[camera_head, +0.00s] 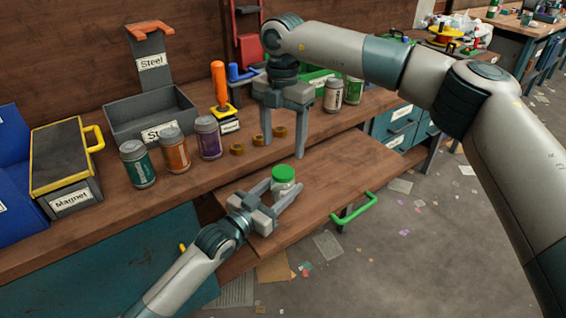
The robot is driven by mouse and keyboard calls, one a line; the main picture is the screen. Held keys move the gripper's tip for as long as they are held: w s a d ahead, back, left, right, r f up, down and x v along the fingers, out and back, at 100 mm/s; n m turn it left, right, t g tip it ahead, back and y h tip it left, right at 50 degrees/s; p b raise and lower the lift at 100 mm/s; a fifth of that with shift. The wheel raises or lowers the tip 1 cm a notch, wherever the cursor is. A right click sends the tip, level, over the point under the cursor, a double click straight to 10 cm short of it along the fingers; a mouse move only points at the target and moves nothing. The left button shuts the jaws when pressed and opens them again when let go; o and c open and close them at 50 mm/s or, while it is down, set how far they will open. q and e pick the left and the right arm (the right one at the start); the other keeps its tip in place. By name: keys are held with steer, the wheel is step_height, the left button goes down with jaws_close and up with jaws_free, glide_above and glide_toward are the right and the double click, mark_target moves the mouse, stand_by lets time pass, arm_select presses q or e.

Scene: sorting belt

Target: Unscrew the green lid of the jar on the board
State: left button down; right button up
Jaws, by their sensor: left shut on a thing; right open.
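The jar (284,188) is pale, with a round green lid (283,174), and stands upright on the pull-out wooden board (350,170). My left gripper (279,187) comes from the lower left and is shut on the jar body, a finger on each side below the lid. My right gripper (282,150) points down with its fingers apart and empty. It shows just behind and above the jar in the picture, apart from the lid. The lid sits on the jar; its thread is hidden.
Green, orange and purple cans (174,151) stand left on the bench, near a grey steel bin (150,112) and an orange-handled tool (219,88). Brass rings (237,149) lie behind the board. A green handle (355,207) edges the board, whose right part is clear.

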mark_target(283, 171)
steer(key=shift+m, duration=2)
steer(key=shift+f, duration=0.1)
steer(key=shift+f, duration=3.9)
steer(key=c, duration=1.1)
steer(key=shift+c, duration=0.2)
steer(key=shift+n, duration=0.3)
steer(key=shift+c, duration=0.2)
